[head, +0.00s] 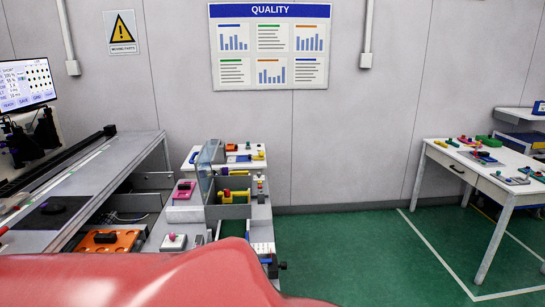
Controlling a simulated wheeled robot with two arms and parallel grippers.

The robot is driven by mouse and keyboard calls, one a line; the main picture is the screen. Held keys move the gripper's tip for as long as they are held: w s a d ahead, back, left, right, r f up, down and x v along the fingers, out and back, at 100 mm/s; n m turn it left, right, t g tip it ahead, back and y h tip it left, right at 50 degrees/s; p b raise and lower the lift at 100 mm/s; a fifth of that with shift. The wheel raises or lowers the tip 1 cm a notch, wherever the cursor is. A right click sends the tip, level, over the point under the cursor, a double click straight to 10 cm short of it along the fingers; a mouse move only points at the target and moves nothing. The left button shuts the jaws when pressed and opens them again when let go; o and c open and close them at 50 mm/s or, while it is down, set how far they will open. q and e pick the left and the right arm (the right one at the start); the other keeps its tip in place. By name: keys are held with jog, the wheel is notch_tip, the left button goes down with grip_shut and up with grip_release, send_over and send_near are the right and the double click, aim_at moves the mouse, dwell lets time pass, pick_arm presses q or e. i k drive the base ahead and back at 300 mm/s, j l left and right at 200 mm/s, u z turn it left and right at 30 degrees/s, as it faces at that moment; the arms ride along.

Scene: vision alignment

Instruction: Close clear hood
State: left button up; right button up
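A clear hood (206,166), a see-through panel with a bluish tint, stands upright at the left side of a grey fixture box (226,213) on the bench. It looks raised, with the box open beside it. Yellow and green parts (235,196) show inside the box. The lower front of the bench is hidden from view. Neither of my grippers is in view.
A grey workbench (130,165) with a monitor (27,84) runs along the left. An orange tray (110,241) and a pink device (184,190) sit near the fixture. A white table (490,178) with small parts stands at the right. Green floor (350,245) between is clear.

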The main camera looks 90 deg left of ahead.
aim_at(203, 171)
jog(key=i+u, duration=0.35)
jog(key=i, duration=0.15)
jog(key=i+u, duration=0.3)
jog(key=i, duration=0.2)
jog(key=i+l+u, duration=0.35)
jog(key=i+j+u, duration=0.2)
jog(key=u, duration=0.25)
jog(key=i+u, duration=0.4)
jog(key=i+j+u, duration=0.1)
jog(key=u, duration=0.35)
jog(key=i+l+u, duration=0.1)
jog(key=i+u, duration=0.2)
jog(key=u, duration=0.15)
jog(key=i+l+u, duration=0.15)
jog(key=u, duration=0.3)
jog(key=i+l, duration=0.05)
jog(key=i, duration=0.05)
